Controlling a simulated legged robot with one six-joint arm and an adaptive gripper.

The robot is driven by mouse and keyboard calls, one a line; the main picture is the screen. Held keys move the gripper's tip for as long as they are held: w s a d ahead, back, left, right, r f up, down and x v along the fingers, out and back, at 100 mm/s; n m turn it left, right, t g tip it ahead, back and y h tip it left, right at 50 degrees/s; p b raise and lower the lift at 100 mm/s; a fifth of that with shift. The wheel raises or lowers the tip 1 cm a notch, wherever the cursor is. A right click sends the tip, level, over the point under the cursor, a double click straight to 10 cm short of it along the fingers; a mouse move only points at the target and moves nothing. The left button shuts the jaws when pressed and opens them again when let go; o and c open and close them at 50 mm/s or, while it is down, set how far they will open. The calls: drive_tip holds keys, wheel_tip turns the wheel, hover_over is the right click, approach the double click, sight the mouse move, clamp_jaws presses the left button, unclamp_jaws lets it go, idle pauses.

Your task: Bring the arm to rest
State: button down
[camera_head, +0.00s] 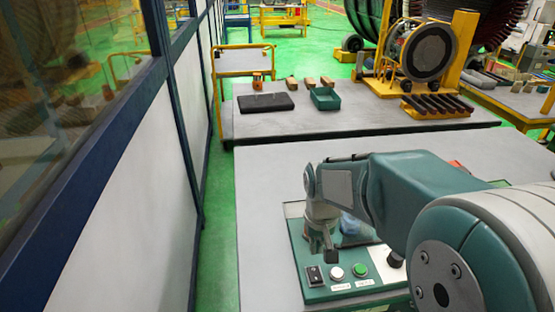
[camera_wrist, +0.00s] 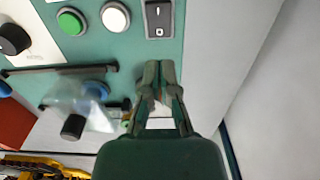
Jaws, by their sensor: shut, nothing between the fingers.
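My arm reaches in from the right of the head view, and my gripper (camera_head: 329,254) hangs over the green control box (camera_head: 304,296). The gripper's fingers (camera_wrist: 159,68) show in the wrist view, shut with nothing between them. They are near the black rocker switch (camera_wrist: 158,18), with a gap in the picture. A white button (camera_wrist: 115,17) and a green button (camera_wrist: 71,21) sit beside the switch. In the head view the rocker switch (camera_head: 314,275), white button (camera_head: 337,272) and green button (camera_head: 360,270) line the box's front. My arm hides part of the box.
The near grey table (camera_head: 265,210) is clear on its left. A farther table (camera_head: 250,125) holds a black pad (camera_head: 265,102), a green bin (camera_head: 325,98) and a yellow stand with a wheel (camera_head: 428,52). A blue-framed wall (camera_head: 110,190) runs along the left.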

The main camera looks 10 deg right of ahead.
drive_tip(key=s+r+t, duration=0.5)
drive_tip(key=s+r, duration=0.6)
drive_tip(key=s, duration=0.3)
drive_tip(key=shift+t, duration=0.3)
